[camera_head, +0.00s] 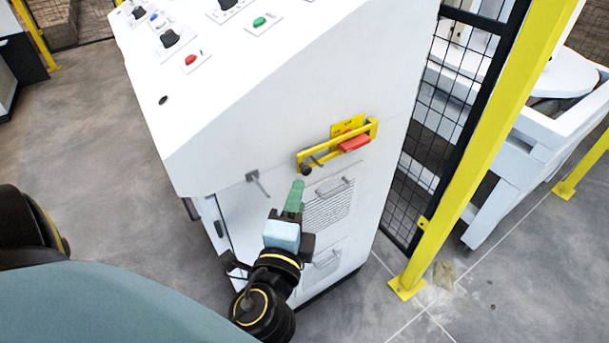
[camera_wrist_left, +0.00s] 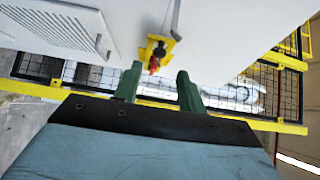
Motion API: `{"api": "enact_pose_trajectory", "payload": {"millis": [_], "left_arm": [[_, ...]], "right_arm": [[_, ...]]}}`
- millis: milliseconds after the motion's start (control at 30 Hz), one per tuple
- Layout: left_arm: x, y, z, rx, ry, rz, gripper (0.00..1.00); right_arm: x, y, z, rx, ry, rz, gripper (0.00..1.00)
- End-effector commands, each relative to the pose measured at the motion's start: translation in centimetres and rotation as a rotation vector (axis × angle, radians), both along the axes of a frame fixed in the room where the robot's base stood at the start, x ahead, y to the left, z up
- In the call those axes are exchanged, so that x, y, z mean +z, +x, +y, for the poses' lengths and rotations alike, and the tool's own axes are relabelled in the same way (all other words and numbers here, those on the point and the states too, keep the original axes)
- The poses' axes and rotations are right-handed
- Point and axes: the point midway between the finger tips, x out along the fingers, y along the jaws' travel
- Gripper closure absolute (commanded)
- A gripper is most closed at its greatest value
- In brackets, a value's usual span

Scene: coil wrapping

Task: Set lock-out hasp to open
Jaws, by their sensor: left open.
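The lock-out hasp (camera_head: 318,158) is a yellow bar-like bracket on the white cabinet's side panel, with a red block (camera_head: 355,143) at its right end and a dark round knob (camera_head: 306,169) at its left end. In the left wrist view the yellow hasp (camera_wrist_left: 151,48) shows end-on between and beyond my fingertips. My left gripper (camera_head: 298,186) has green fingers and is just below the knob in the head view. In the left wrist view my left gripper (camera_wrist_left: 159,72) is open with nothing between its fingers. I cannot tell whether a finger touches the knob. My right gripper is not in view.
The white cabinet (camera_head: 240,110) carries buttons and knobs on its sloped top. A small grey handle (camera_head: 256,182) sticks out left of the hasp. A vent grille (camera_head: 328,207) lies below. A yellow post (camera_head: 480,150) and black mesh fence stand to the right.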

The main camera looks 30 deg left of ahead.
Motion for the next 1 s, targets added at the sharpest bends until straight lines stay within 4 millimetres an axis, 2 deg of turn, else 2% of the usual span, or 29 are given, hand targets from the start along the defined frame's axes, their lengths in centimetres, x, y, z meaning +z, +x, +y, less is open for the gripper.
{"api": "enact_pose_trajectory", "payload": {"millis": [100,300,500,767,1000], "left_arm": [[0.2,2.2,0.9,0.000,0.002,-0.003,0.59],[0.0,4.8,2.0,0.000,0.001,-0.002,0.59],[0.0,5.7,2.4,0.001,0.001,0.000,0.59],[0.0,5.8,2.5,0.001,0.001,0.001,0.59],[0.0,5.7,2.4,0.001,0.000,0.001,0.91]], "right_arm": [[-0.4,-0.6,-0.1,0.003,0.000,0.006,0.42],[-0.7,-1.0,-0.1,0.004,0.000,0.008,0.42],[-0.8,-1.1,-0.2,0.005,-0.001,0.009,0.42],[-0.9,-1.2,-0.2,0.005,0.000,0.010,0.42],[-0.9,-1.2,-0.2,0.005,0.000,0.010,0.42]]}}
